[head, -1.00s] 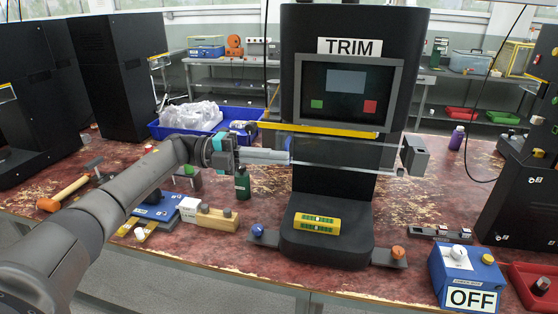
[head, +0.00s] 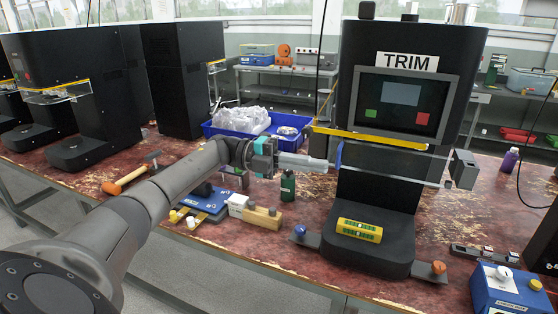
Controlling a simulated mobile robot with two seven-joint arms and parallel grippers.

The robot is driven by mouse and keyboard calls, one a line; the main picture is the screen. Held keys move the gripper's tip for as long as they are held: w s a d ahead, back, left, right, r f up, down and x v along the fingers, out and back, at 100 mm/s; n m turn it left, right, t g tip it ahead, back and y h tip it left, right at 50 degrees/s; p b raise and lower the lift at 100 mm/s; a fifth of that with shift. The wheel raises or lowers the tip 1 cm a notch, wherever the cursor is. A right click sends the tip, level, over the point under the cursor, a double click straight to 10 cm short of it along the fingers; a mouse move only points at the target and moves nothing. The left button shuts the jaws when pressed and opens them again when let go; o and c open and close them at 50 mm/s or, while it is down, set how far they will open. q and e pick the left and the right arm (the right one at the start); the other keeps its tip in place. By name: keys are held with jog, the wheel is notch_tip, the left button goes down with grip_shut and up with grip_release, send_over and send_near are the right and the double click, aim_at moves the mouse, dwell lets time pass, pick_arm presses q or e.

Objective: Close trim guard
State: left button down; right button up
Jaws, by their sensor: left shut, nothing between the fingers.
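The trim guard is a clear panel (head: 400,172) with a yellow bar (head: 372,138) along its upper edge, on the black TRIM machine (head: 410,35). It juts out in front of the machine below the screen, above the machine's base. A small blue part (head: 339,155) shows at the panel's left end. My left gripper (head: 322,163) is shut and empty, its fingertips pointing right at the guard's left end, beside the blue part. I cannot tell whether they touch. My right gripper is not in view.
A yellow block (head: 360,229) lies on the machine's base. A green bottle (head: 288,186), a wooden block (head: 262,217) and a blue bin (head: 222,127) are left of the machine. A blue switch box (head: 498,290) stands at the front right.

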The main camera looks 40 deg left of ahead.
pick_arm(q)
jog(key=a+b, duration=0.2)
jog(key=a, duration=0.5)
jog(key=shift+a+f, duration=0.35)
jog(key=shift+f, duration=0.05)
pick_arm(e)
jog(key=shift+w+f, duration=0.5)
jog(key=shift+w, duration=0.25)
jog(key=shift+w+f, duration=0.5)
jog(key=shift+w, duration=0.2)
pick_arm(q)
jog(key=shift+s+a, duration=0.1)
jog(key=shift+s, duration=0.05)
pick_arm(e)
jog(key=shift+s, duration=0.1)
